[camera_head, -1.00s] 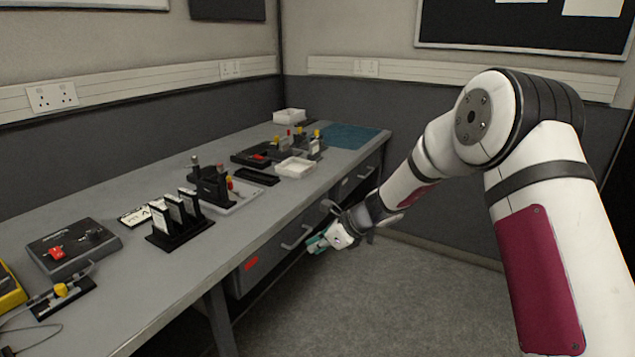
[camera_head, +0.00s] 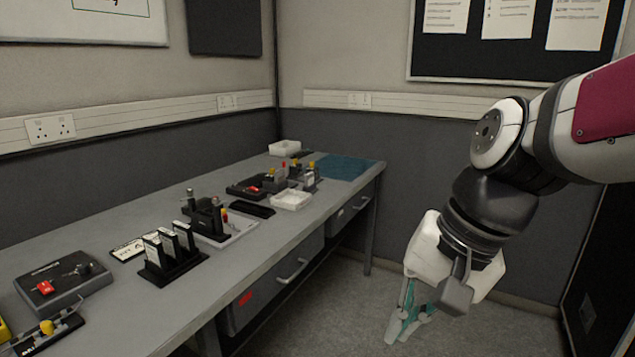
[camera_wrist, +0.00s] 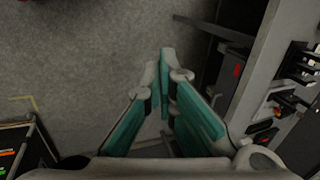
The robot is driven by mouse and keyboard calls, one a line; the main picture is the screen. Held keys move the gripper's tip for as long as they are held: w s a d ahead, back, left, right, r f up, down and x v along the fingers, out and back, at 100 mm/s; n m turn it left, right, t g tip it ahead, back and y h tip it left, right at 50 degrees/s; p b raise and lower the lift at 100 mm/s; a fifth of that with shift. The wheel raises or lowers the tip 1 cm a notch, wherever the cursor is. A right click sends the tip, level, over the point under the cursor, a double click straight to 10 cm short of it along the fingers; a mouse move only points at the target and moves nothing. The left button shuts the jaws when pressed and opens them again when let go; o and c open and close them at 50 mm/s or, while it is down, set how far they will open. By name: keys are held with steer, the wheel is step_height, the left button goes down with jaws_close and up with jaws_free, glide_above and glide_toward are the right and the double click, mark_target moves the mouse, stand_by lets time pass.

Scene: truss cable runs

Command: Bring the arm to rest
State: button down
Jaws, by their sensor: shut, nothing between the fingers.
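My gripper (camera_head: 397,338) hangs at the lower right of the head view, over the floor and to the right of the bench, pointing down. Its teal fingers are together with nothing between them. In the wrist view my gripper (camera_wrist: 166,58) also shows shut, with grey floor beneath the fingertips. The arm folds down from the upper right, clear of the bench. Its upper part runs out of the picture on the right.
The grey bench (camera_head: 130,305) runs along the left, with drawers (camera_head: 268,285) below. On it stand a black card rack (camera_head: 172,255), a switch box (camera_head: 62,280), white trays (camera_head: 291,200) and a blue mat (camera_head: 345,168). The floor (camera_head: 345,310) beside the bench is open.

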steer(key=s+d+f+n+h, duration=0.1)
steer(key=s+d+n+h, duration=0.2)
steer(key=s, duration=0.5)
steer(key=s+d+f+n, duration=0.1)
steer(key=s+d+n, duration=0.1)
steer(key=s+d, duration=0.5)
step_height(320, 180, up, 16)
steer(key=a+t+p, duration=0.1)
steer(key=t+p, duration=0.1)
steer(key=p, duration=1.2)
steer(key=shift+s+a+t, duration=0.15)
steer(key=shift+t, duration=0.15)
steer(key=shift+f, duration=0.1)
